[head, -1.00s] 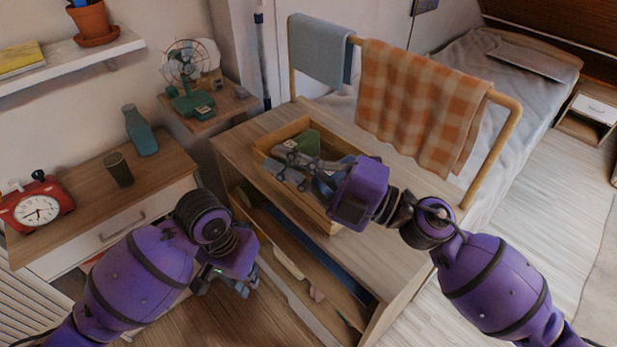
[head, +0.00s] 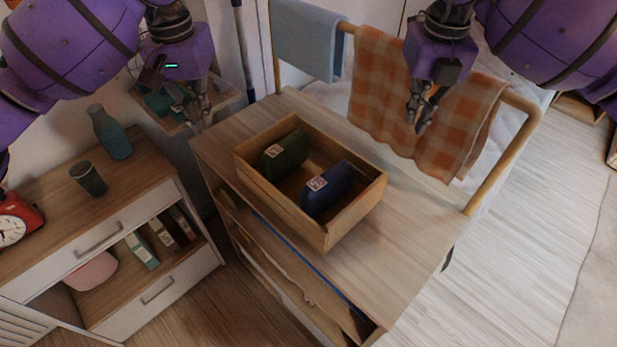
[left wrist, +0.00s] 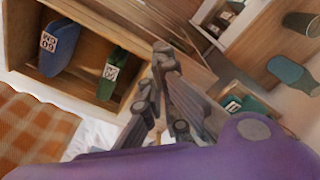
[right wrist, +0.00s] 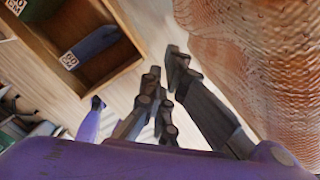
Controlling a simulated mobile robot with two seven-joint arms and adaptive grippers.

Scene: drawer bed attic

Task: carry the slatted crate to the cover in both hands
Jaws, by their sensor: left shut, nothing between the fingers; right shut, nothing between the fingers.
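The crate, a light wooden open box (head: 283,206), sits on top of the wooden cabinet. It holds a green packet (head: 285,153) and a blue packet (head: 329,188). My left gripper (head: 194,112) is shut and empty, beyond the crate's left side and apart from it. My right gripper (head: 420,118) is shut and empty, beyond its right side in front of the checked towel. The crate also shows in the left wrist view (left wrist: 86,66) and the right wrist view (right wrist: 104,72). I cannot tell which thing is the cover.
The cabinet top (head: 385,265) is clear in front and to the right of the crate. A rail with a blue cloth (head: 305,38) and an orange checked towel (head: 375,90) stands behind it. A drawer unit with a bottle (head: 110,135) and cup (head: 88,179) is at left.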

